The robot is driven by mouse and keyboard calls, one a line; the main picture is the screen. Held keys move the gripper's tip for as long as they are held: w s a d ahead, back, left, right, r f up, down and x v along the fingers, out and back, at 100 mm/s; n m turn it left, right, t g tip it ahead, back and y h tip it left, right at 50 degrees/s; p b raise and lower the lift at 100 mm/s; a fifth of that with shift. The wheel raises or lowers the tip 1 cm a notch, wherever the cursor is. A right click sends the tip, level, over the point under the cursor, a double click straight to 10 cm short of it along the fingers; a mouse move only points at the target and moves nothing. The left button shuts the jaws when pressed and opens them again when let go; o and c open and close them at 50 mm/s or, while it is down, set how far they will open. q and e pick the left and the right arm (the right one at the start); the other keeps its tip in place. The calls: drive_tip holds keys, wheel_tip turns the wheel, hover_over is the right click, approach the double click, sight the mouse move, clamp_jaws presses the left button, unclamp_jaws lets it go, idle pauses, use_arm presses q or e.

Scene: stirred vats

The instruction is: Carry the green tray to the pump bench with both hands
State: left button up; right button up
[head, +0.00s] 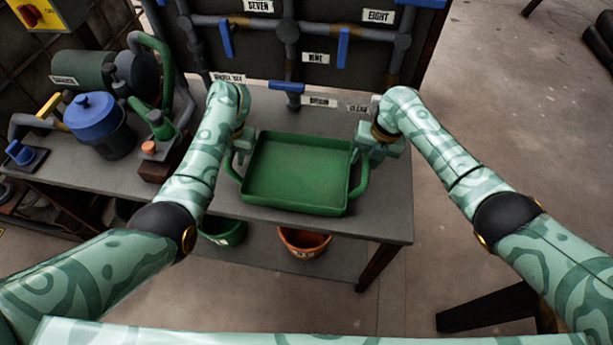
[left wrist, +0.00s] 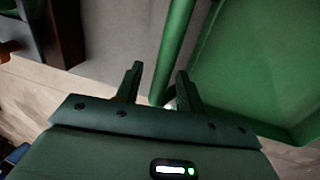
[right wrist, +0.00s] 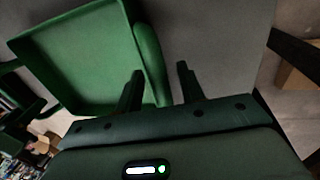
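The empty green tray (head: 298,172) appears to rest on the grey top of a bench (head: 392,205) that also holds pumps. It has a handle on its left (head: 233,166) and right (head: 360,178) sides. My left gripper (head: 241,150) is at the left handle; in the left wrist view its fingers (left wrist: 158,84) stand apart, with the handle (left wrist: 174,52) showing between them. My right gripper (head: 364,157) is at the right handle; in the right wrist view its fingers (right wrist: 160,80) are apart, the handle (right wrist: 150,58) between them, nearer the left finger. Contact cannot be told.
A blue-lidded pot (head: 94,122), a green pump (head: 82,70) and a valve block (head: 152,158) stand left of the tray. A pipe panel (head: 310,50) rises behind. Green (head: 226,233) and orange (head: 303,243) buckets sit below. Floor at right is mostly clear.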

drive_tip(key=shift+r, duration=0.1)
use_arm(q)
wheel_tip(320, 180, up, 12)
drive_tip(key=d, duration=0.2)
drive_tip(key=shift+s+d+f, duration=0.15)
drive_tip(key=shift+s, duration=0.05)
use_arm(e)
wheel_tip(320, 180, up, 11)
drive_tip(key=d, duration=0.2)
drive_tip(key=shift+s+d+r, duration=0.15)
drive_tip(key=shift+r, duration=0.05)
